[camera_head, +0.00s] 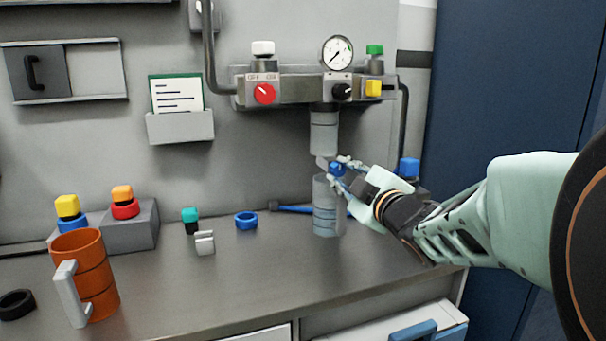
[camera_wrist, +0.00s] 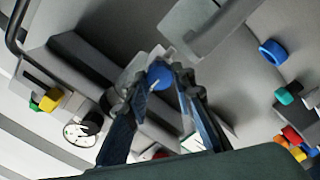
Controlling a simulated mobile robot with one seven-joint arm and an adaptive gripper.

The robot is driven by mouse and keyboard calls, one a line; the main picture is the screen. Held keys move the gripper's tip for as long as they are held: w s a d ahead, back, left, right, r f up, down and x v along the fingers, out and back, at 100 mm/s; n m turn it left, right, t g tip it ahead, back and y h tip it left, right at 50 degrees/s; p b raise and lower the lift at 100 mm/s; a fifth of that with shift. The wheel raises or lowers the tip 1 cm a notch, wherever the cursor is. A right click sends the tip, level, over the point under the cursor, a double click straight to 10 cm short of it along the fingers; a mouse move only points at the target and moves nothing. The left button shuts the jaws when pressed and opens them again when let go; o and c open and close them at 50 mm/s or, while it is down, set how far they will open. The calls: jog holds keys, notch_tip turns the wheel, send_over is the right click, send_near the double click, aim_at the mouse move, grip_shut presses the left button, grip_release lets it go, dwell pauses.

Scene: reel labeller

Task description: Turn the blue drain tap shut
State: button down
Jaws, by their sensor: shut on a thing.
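The blue drain tap (camera_head: 336,169) sits under the clear filter bowl (camera_head: 323,135) of the wall-mounted air unit. My gripper (camera_head: 342,171) reaches in from the right and is shut on the tap, its fingers partly hiding it. In the wrist view the tap's round blue end (camera_wrist: 159,74) shows between the two fingertips of my gripper (camera_wrist: 161,84). Which way the tap's handle is turned cannot be told.
A clear cylinder (camera_head: 326,218) stands on the bench right below the tap. A gauge (camera_head: 337,53), red knob (camera_head: 264,93) and black knob (camera_head: 342,91) are on the unit above.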

jog(key=shift+r, duration=0.1)
jog(key=c, duration=1.6)
grip_release()
jog(key=shift+m+p, duration=0.3)
jog(key=shift+p, duration=0.2)
